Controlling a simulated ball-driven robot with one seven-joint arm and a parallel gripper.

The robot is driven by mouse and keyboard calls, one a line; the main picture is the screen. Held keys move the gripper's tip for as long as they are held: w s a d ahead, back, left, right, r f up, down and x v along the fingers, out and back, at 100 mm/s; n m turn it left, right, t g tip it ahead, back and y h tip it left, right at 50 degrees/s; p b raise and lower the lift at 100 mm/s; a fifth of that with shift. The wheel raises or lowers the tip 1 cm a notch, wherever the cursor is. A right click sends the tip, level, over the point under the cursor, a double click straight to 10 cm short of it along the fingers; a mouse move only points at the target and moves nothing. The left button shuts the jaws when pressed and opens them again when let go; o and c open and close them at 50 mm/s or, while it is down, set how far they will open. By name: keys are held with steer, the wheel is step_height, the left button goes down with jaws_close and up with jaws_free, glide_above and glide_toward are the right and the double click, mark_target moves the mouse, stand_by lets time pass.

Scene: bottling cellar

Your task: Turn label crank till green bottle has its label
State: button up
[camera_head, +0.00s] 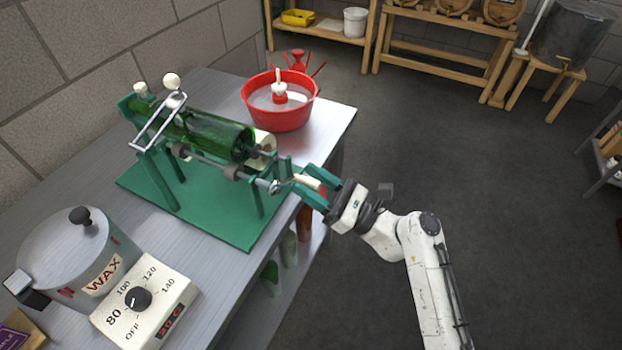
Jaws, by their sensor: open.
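A green bottle (212,133) lies on its side in the green labelling machine (190,213) on the metal table. No label shows on the side of the bottle facing me. A pale label roll (265,145) sits behind the bottle's base end, partly hidden. The crank (281,186) is at the machine's right end, with a pale handle (306,181). My gripper (314,187) is open, its green fingers on either side of the crank handle. I cannot tell whether they touch it.
A red basin (281,105) with a white-and-red fitting stands behind the machine. A wax pot (80,255) with a dial box (146,302) stands at the front left. The table (225,275) ends just left of my gripper; open floor (480,200) lies to the right.

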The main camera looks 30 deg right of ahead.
steer(key=shift+w+a, duration=0.1)
steer(key=shift+c, duration=0.2)
jaws_close()
steer(key=shift+r, duration=0.1)
stand_by(0.4)
